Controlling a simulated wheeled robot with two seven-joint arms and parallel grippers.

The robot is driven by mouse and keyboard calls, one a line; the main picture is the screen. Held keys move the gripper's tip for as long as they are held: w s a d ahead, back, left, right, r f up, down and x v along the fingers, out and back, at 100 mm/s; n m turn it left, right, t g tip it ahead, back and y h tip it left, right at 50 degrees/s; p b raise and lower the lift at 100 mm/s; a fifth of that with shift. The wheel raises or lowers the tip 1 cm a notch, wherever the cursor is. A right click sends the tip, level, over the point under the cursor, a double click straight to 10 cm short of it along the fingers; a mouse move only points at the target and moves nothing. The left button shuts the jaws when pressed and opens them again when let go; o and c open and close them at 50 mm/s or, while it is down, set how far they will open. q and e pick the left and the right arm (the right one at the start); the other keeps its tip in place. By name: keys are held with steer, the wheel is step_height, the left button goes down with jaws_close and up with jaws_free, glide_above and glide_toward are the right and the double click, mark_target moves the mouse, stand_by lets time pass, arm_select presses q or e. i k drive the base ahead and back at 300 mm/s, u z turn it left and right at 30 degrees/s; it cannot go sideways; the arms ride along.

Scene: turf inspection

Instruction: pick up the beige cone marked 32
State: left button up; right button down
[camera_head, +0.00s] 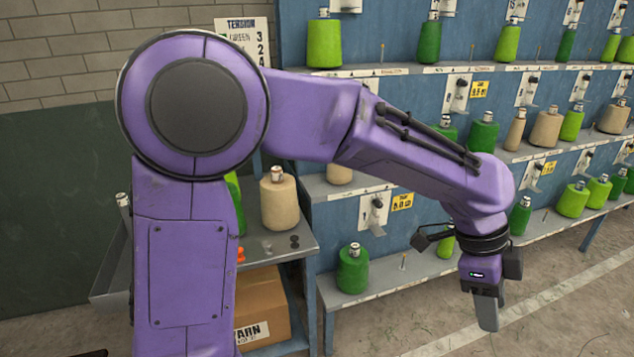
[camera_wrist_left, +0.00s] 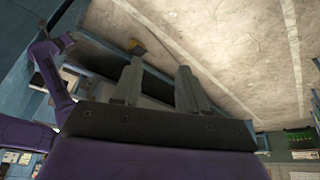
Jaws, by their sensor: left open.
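Several beige cones show in the head view: one (camera_head: 279,203) on the grey side table, one (camera_head: 340,174) partly hidden behind my arm, and others (camera_head: 515,131), (camera_head: 546,127), (camera_head: 613,117) on the middle shelf at the right. I cannot read a 32 on any of them. My left gripper (camera_head: 487,315) points down in front of the lower shelves, apart from every cone. In the left wrist view its two fingers (camera_wrist_left: 159,85) are spread, with nothing between them. My right gripper is not in view.
The blue yarn rack (camera_head: 430,240) holds green cones, including one (camera_head: 353,268) low down. A cardboard box (camera_head: 262,305) sits under the side table (camera_head: 290,245). Concrete floor (camera_head: 560,320) lies open at the lower right. My left arm hides part of the rack.

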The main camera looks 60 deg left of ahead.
mark_target(279, 203)
steer(key=z, duration=0.4)
steer(key=i, duration=1.75)
steer(key=u, duration=3.25)
steer(key=i, duration=1.65)
